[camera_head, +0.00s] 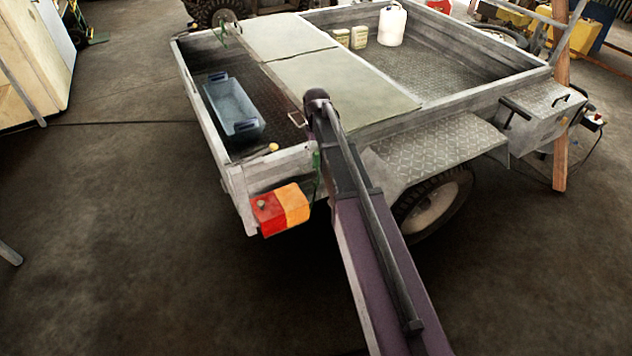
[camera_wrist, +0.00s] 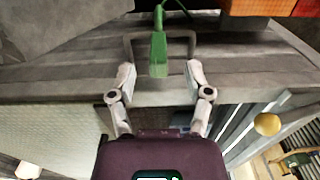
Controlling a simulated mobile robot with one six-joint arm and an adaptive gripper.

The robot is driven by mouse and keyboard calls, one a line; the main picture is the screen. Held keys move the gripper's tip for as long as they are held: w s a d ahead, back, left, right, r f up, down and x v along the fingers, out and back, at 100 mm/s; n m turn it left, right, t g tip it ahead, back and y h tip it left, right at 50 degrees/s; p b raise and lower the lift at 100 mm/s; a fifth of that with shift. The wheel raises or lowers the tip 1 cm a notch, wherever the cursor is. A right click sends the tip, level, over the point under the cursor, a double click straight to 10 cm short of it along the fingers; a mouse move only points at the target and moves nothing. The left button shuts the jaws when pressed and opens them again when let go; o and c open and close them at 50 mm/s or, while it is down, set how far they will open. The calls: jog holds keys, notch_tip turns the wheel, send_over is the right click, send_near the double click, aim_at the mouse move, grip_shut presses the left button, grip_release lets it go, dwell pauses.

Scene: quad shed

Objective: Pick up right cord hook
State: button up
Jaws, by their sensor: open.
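A green cord hook (camera_wrist: 158,52) hangs at the top edge of the trailer wall in the wrist view, with a grey metal loop (camera_wrist: 133,42) around its upper part. In the head view a sliver of a green hook (camera_head: 317,161) shows at the near trailer corner, partly hidden by my arm. My gripper (camera_wrist: 161,73) is open, its two fingers on either side of the hook's lower end in the picture. I cannot tell whether they touch it. The head view hides my fingers behind the arm. Another green hook (camera_head: 222,34) is at the far left corner.
The orange and red tail light (camera_head: 282,209) is close beside the hook. A blue-grey tray (camera_head: 232,108) lies in the trailer bed, with a small yellow knob (camera_head: 274,147) near the wall. Flat panels (camera_head: 340,88) cover the middle.

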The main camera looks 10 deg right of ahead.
aim_at(316, 160)
jog(key=shift+f, duration=0.2)
dwell(0.3)
jog(key=f+b, duration=0.3)
jog(key=shift+w+f+b, duration=0.2)
jog(key=shift+w+b, duration=0.05)
jog(key=shift+b, duration=0.05)
jog(key=shift+f+b, duration=0.8)
grip_shut()
